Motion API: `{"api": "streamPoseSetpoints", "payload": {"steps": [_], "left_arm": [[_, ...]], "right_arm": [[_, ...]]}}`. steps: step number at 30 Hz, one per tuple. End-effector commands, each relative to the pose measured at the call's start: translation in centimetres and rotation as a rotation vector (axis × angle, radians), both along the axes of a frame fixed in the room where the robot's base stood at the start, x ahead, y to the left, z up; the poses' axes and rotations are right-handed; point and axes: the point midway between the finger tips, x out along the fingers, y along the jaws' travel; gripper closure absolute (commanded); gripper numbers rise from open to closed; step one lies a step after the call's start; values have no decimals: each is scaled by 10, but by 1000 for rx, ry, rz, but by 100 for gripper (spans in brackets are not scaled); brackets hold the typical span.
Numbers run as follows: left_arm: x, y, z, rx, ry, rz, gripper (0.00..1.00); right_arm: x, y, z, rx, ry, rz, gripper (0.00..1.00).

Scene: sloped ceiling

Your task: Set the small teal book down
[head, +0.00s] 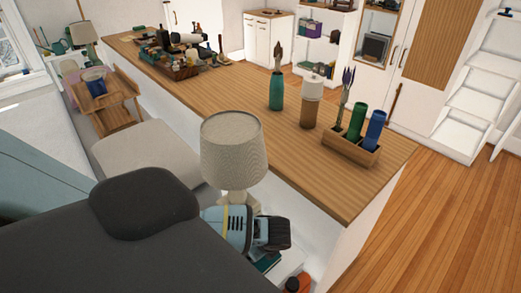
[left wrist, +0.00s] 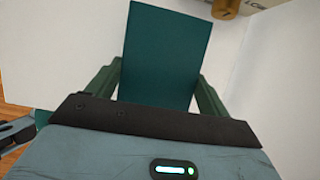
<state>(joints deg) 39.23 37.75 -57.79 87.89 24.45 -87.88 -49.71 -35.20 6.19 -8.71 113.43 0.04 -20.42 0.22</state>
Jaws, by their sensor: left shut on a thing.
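The small teal book (left wrist: 165,50) stands out between the two dark green fingers of my left gripper (left wrist: 157,80) in the left wrist view. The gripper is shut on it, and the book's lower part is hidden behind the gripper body. In the head view my left gripper (head: 270,246) is low, just right of the lamp's base and over a white surface (head: 288,264). A teal patch shows below the gripper there, but I cannot tell if it is the held book. Contact between book and surface cannot be told.
A beige-shaded table lamp (head: 233,150) stands close left of my left gripper. A wooden counter (head: 235,125) behind holds a teal vase (head: 276,94), a lidded jar (head: 311,105) and a wooden planter (head: 350,149). An orange object (head: 297,284) sits low right. A gold cylinder (left wrist: 225,8) shows ahead in the wrist view.

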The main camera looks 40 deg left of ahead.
Motion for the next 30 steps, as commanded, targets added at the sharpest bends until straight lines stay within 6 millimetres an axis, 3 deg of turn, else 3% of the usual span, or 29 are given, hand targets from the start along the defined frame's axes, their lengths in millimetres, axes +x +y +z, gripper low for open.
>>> {"api": "streamPoseSetpoints", "payload": {"steps": [3,11,24,25,30], "left_arm": [[9,-1,0,0,-4,1,48],[8,-1,-34,1,0,0,48],[9,-1,-38,1,-2,0,48],[9,-1,-38,1,-1,0,18],[9,-1,-38,1,-2,0,0]], "right_arm": [[-1,0,-1,-1,2,2,64],[-6,-2,-10,-7,19,9,64],[-6,-2,-10,-6,18,10,64],[-6,-2,-10,-6,18,10,64],[-5,-1,-9,-5,17,7,64]]}}
